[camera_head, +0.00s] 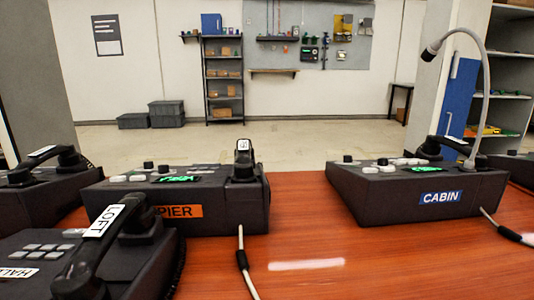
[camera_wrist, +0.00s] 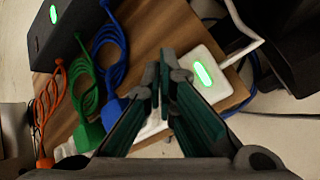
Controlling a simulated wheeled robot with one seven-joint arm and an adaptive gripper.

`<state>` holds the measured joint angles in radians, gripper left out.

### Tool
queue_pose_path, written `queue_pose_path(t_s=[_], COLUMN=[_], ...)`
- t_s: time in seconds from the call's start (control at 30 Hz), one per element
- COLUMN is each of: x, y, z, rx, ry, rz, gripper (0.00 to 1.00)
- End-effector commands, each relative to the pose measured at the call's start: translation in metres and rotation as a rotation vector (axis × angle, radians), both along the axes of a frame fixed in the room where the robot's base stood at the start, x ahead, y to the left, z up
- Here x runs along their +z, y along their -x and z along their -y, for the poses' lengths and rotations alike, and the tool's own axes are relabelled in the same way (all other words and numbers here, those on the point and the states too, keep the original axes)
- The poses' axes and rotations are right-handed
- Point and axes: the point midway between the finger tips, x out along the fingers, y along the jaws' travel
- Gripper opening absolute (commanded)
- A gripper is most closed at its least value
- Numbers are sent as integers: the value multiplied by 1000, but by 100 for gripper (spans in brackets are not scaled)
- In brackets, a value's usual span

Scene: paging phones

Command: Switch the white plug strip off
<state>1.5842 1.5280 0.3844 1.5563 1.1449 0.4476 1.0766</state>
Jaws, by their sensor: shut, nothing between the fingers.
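In the wrist view, the white plug strip (camera_wrist: 214,90) runs from the right of centre down to the left, partly hidden behind my gripper. Its switch (camera_wrist: 203,74) glows green near the strip's right end. A white cord (camera_wrist: 238,22) leads away from that end. My gripper (camera_wrist: 159,72) is shut and empty, with its fingertips just left of the lit switch in the picture. I cannot tell whether the fingers touch the strip. Neither the strip nor my gripper shows in the head view.
A black box (camera_wrist: 65,28) with another green light lies at the upper left. Orange (camera_wrist: 48,100), green (camera_wrist: 88,88) and blue (camera_wrist: 112,62) cables lie on the wooden surface.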

Motion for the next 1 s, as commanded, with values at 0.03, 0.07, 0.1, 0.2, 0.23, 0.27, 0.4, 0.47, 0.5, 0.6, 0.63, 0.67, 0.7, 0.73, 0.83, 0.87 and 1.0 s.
queue_pose_path(t_s=[0.03, 0.07, 0.1, 0.2, 0.23, 0.27, 0.4, 0.47, 0.5, 0.6, 0.63, 0.67, 0.7, 0.73, 0.83, 0.87, 1.0], x=[0, 0, 0, 0, 0, 0, 0, 0, 0, -1, -2, -3, -4, -5, -9, -9, -9], y=[0, 0, 0, 0, 0, 0, 0, 0, 0, 0, 0, 0, 0, 0, 0, 0, 0], z=[0, 0, 0, 0, 0, 0, 0, 0, 0, 0, 0, 0, 0, 0, 0, 0, 0], rx=[0, 0, 0, 0, 0, 0, 0, 0, 0, 0, 0, 0, 0, 0, 0, 0, 0], ry=[0, 0, 0, 0, 0, 0, 0, 0, 0, 0, 0, 0, 0, 0, 0, 0, 0], rz=[0, 0, 0, 0, 0, 0, 0, 0, 0, 0, 0, 0, 0, 0, 0, 0, 0], gripper=[0, 0, 0, 0, 0, 0, 0, 0, 0, 0, 0, 0, 0, 0, 0, 0, 0])
